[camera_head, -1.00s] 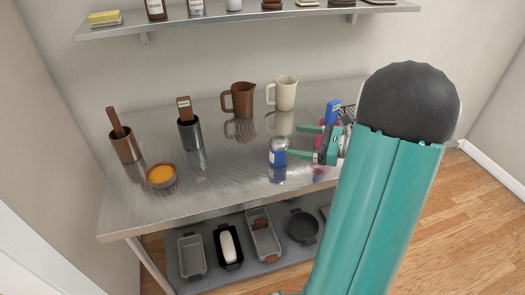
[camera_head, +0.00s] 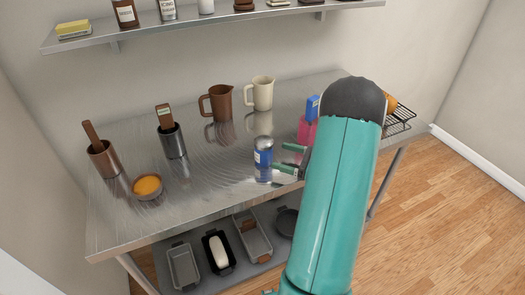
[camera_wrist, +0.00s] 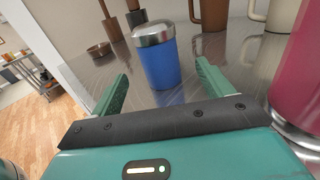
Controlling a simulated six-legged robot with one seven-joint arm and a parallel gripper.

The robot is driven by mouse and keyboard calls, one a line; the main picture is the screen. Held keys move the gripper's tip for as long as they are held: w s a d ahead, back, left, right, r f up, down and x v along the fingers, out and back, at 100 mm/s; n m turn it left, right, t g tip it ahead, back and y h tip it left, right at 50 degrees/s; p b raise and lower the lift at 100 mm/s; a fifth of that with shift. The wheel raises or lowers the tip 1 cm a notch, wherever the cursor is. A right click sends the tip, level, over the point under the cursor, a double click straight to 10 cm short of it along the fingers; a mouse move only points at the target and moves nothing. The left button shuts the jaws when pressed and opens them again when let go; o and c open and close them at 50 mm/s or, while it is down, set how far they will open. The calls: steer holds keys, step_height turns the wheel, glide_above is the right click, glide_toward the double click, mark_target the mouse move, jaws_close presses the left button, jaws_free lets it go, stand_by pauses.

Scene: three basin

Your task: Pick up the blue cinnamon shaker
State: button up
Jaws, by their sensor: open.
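The blue cinnamon shaker (camera_head: 263,157) stands upright on the metal table (camera_head: 215,195). It has a silver lid and a blue body. In the wrist view the shaker (camera_wrist: 157,56) is ahead of my gripper (camera_wrist: 160,85), roughly between the lines of its two green fingers and a little beyond their tips. In the head view my gripper (camera_head: 285,158) is just right of the shaker, with its fingers apart and pointing at it. My gripper is open and empty.
A pink bottle with a blue top (camera_head: 308,122) stands close to my gripper. A brown pitcher (camera_head: 221,102) and a cream pitcher (camera_head: 261,93) stand behind. Utensil holders (camera_head: 172,141) and an orange-filled bowl (camera_head: 147,186) are on the left. A wire rack (camera_head: 400,119) is at right.

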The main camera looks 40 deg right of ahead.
mark_target(263, 147)
steer(key=x, duration=0.7)
steer(key=shift+w+a+r, duration=0.1)
steer(key=shift+w+a, duration=0.15)
steer(key=c, duration=1.1)
steer(key=shift+r, duration=0.15)
steer(key=shift+r, duration=0.55)
steer(key=shift+s+d+r, duration=0.15)
steer(key=shift+s+r, duration=1.8)
steer(key=shift+s, duration=0.4)
steer(key=shift+s+d+r, duration=0.2)
steer(key=shift+s+r, duration=1.7)
steer(key=shift+s, duration=0.4)
steer(key=shift+s+d+r, duration=0.15)
steer(key=shift+s+r, duration=1.8)
steer(key=shift+s, duration=0.4)
